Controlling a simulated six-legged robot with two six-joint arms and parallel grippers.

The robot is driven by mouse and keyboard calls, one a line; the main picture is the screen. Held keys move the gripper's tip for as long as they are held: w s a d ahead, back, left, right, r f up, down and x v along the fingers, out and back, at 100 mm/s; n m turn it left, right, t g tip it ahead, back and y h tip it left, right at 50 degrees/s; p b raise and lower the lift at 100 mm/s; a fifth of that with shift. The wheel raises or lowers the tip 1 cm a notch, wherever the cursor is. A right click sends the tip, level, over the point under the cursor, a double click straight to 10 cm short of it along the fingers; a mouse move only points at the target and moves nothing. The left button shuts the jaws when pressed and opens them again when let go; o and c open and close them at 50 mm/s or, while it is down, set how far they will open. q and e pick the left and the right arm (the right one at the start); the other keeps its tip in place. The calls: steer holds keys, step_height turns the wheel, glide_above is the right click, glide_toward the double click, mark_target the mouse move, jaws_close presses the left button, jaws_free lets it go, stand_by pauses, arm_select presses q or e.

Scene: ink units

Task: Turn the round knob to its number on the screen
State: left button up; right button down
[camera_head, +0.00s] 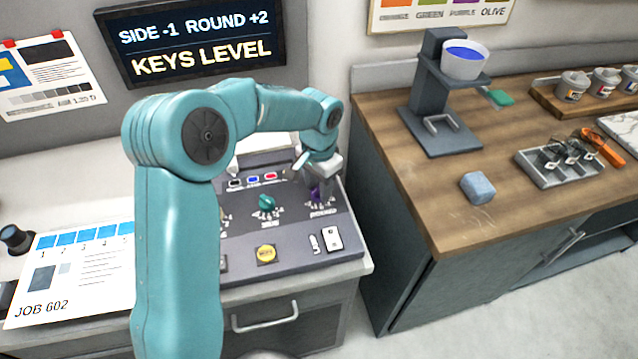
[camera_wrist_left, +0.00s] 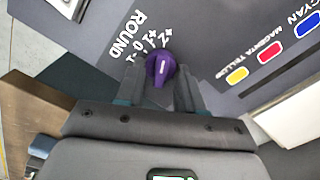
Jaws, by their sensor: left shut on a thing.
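The screen (camera_head: 198,36) on the wall reads "SIDE -1 ROUND +2" and "KEYS LEVEL". The purple round knob (camera_head: 316,196) is at the right of the grey console, partly hidden by my left gripper (camera_head: 319,178). In the left wrist view the purple knob (camera_wrist_left: 161,69) sits between the fingers of my left gripper (camera_wrist_left: 160,80), which is shut on it. The word "ROUND" and a number scale are printed beside the knob. Its white mark points up in that view, roughly toward the "+2" end; the exact setting is hard to tell. My right gripper is in neither view.
A green knob (camera_head: 267,203) and a yellow button (camera_head: 266,254) are on the console (camera_head: 300,268). To the right, a wooden counter (camera_head: 415,185) holds a stand with a bowl (camera_head: 464,62), a blue-grey block (camera_head: 477,187) and a tool tray (camera_head: 560,168).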

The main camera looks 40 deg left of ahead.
mark_target(318, 188)
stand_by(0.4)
arm_select(q)
steer(key=o, duration=1)
steer(key=shift+s+r, duration=0.1)
steer(key=shift+s, duration=0.05)
steer(key=shift+r, duration=0.1)
step_height(318, 188, up, 16)
steer(key=shift+r, duration=0.1)
